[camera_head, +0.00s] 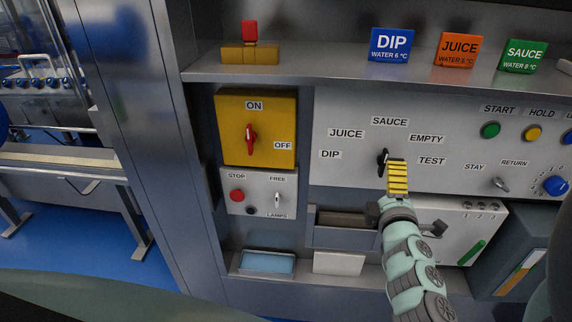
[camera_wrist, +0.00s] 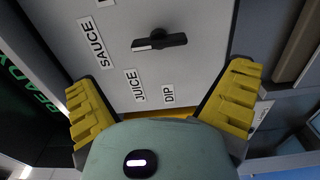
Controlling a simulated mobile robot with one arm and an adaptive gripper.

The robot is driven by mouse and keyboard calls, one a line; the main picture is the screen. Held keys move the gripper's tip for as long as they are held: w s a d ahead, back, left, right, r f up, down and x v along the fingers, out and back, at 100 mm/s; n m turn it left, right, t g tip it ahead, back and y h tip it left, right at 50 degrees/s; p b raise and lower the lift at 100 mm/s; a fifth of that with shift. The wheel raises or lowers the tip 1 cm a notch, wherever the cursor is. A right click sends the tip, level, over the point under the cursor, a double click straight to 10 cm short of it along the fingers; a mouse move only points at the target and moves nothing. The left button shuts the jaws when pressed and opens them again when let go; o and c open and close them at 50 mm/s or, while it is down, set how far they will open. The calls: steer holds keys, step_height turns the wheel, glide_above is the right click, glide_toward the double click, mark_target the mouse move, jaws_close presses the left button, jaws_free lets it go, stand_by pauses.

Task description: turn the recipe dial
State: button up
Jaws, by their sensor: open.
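The recipe dial (camera_head: 382,159) is a black bar-shaped knob on the light panel, ringed by the labels DIP, JUICE, SAUCE, EMPTY and TEST. In the head view it stands nearly upright, its upper end towards SAUCE. My gripper (camera_head: 398,178) is just right of and below the dial there, covering a little of the panel. In the wrist view the whole dial (camera_wrist: 160,41) shows beyond the ribbed yellow fingers, and its lighter end lies on the SAUCE side. The fingers (camera_wrist: 165,78) are spread wide with nothing between them and do not touch the dial.
A yellow ON/OFF box (camera_head: 255,129) with a red handle is left of the panel, above a STOP box (camera_head: 259,192). Coloured DIP, JUICE and SAUCE signs stand on the shelf (camera_head: 320,69) above. Buttons and a small STAY/RETURN lever (camera_head: 501,184) are on the right. An open drawer (camera_head: 340,236) juts out below.

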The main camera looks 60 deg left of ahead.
steer(key=shift+v, duration=2)
steer(key=shift+r, duration=0.1)
